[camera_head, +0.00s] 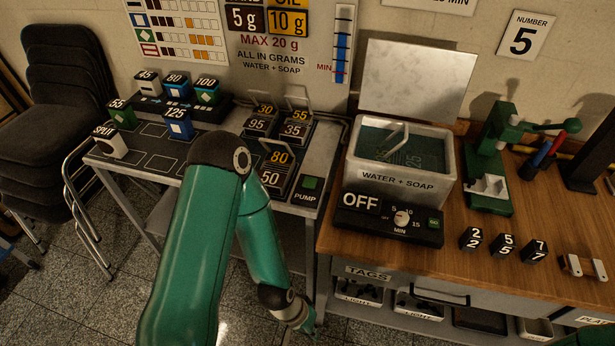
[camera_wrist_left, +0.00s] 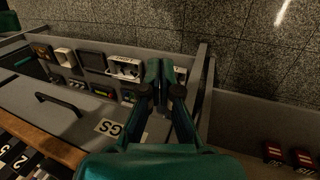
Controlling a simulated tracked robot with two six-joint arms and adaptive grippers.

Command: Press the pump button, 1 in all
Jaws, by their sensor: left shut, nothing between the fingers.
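The pump button (camera_head: 310,183) is a green square on a dark panel marked PUMP, at the front right corner of the grey table. It is uncovered in the head view, and I cannot make it out in the left wrist view. My left gripper (camera_head: 313,329) hangs low, below and in front of the button, beside the wooden bench's lower shelf. In the left wrist view my left gripper's fingers (camera_wrist_left: 160,72) are together with nothing between them. My right gripper is not in view.
A WATER + SOAP tank (camera_head: 397,187) stands on the bench behind a timer box (camera_head: 388,222) reading OFF. Weight blocks (camera_head: 271,180) stand just left of the button. A shelf with bins (camera_head: 418,306) lies under the bench. Stacked chairs (camera_head: 60,110) stand far left.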

